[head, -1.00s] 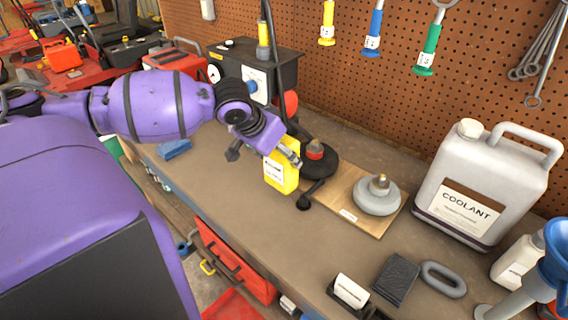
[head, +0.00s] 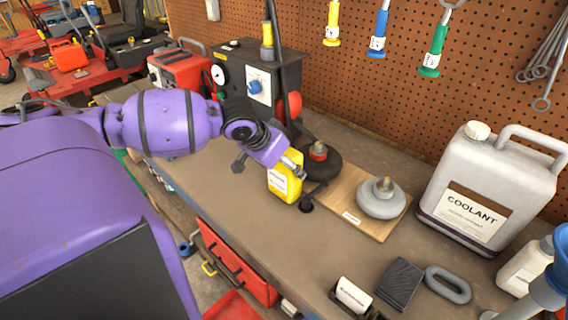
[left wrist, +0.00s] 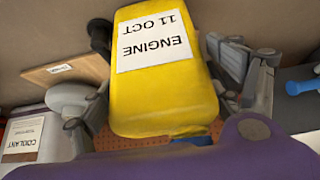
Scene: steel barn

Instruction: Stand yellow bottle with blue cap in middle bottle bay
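The yellow bottle (head: 284,184) is upright at the near side of the black round base, with a white label. In the left wrist view the bottle (left wrist: 160,85) fills the middle, its label upside down; part of its blue cap (left wrist: 190,135) shows at the bottom. My left gripper (head: 290,163) is at the bottle's top, its fingers on either side. The right-hand finger lies close along the bottle; contact on the other side is unclear. Whether the bottle rests on the bench or is just above it is unclear. My right gripper and the bottle bays are not in view.
A wooden board (head: 345,209) with a grey round weight (head: 381,198) lies right of the bottle. A large coolant jug (head: 485,190) stands farther right. A black control box (head: 250,75) is behind. The bench front (head: 265,235) is clear.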

